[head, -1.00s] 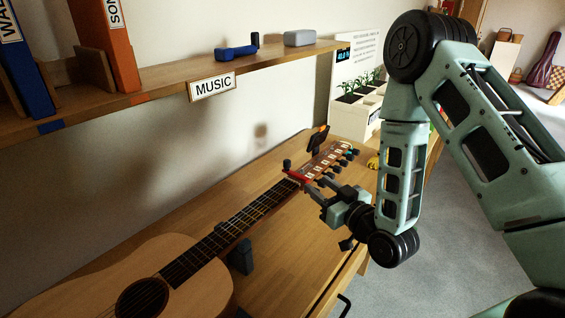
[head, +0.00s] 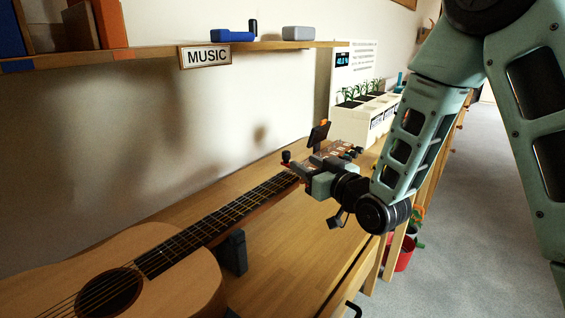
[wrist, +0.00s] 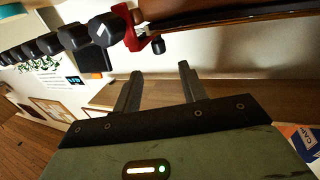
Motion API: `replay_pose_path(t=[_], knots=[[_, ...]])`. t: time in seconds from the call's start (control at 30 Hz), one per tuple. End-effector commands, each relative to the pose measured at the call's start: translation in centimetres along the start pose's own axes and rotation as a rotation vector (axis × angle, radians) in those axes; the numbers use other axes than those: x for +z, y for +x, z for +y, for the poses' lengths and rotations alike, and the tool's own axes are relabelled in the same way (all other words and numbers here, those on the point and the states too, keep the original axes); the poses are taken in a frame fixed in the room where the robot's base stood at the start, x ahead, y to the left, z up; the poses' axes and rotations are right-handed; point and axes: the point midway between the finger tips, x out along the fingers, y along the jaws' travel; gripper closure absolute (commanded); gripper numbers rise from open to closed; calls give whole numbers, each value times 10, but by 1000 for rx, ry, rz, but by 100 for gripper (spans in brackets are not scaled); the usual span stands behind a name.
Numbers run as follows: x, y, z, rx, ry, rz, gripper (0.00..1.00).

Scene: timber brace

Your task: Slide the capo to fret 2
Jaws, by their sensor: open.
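The guitar (head: 130,287) lies on the workbench with its neck (head: 215,224) running up and right to the headstock (head: 345,148). The red capo (wrist: 127,27), with a dark knob, is at the headstock end of the neck in the wrist view. In the head view its dark knob (head: 287,156) shows, but my gripper hides most of its body. My gripper (wrist: 160,82) is open, its two fingers apart with nothing between them. The capo is just beyond the fingertips, apart from them in the wrist view. The fret under the capo cannot be read.
A dark clip-on device (head: 319,134) stands up from the headstock. Black tuning pegs (wrist: 47,43) line its side in the wrist view. A dark support (head: 233,252) stands under the neck. A shelf (head: 150,54) with a MUSIC sign (head: 206,56) runs above. The bench front (head: 285,265) is clear.

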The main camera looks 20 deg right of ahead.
Motion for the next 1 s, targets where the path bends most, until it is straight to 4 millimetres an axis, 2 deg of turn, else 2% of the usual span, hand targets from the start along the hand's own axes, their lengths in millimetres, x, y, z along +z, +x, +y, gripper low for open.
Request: replay_pose_path(t=[0.03,0.3,0.5,0.7,0.97,1.0], knots=[[-2,13,0,-1,1,1,58],[-2,68,0,-1,1,0,58],[-1,97,0,-1,1,0,58],[-1,108,0,0,1,-1,58],[-1,109,0,0,0,-2,58],[-1,109,0,0,1,-2,67]])
